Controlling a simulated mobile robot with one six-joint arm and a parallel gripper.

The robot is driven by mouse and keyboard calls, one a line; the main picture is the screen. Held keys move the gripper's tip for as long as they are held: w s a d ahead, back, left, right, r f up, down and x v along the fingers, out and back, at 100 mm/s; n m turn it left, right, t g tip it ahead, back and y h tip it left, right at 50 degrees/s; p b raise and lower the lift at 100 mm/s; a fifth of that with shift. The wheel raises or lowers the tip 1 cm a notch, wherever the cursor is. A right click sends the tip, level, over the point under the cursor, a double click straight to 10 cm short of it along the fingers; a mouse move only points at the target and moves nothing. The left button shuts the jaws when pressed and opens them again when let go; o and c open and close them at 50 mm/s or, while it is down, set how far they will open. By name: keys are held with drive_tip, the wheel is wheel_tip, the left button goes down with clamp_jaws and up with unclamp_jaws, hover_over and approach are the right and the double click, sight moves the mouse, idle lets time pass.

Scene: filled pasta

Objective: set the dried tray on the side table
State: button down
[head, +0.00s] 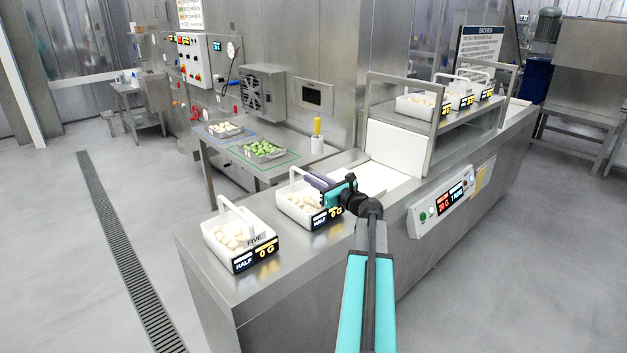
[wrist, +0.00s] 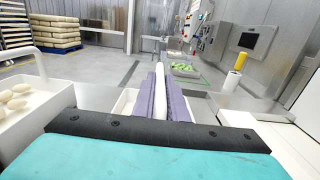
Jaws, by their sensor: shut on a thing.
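My gripper (head: 322,184) has its purple fingers shut on the upright white handle of a white tray (head: 283,208). This tray holds pale pasta pieces and has a dark front label reading "HALF" and "0 G". It is over the steel counter's left part; I cannot tell whether it touches the counter. In the wrist view the fingers (wrist: 162,98) pinch the white handle, and part of the tray (wrist: 124,104) shows below. The side table (head: 222,152) stands behind the counter, with a blue-outlined area and a green-outlined area on it.
Another white handled tray (head: 212,243) of pale pieces, marked "FIVE", stands at the counter's left end. The side table bears a tray of pale pieces (head: 225,129), a tray of green pieces (head: 264,149) and a yellow-handled tool (head: 317,128). More trays (head: 415,104) stand on the raised shelf.

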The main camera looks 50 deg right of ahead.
drive_tip(key=c, duration=1.8)
unclamp_jaws()
drive_tip(key=shift+o, duration=0.2)
drive_tip(key=shift+r, duration=0.1)
drive_tip(key=s+b, duration=0.2)
drive_tip(key=s, duration=1)
drive_tip(key=shift+a, duration=0.45)
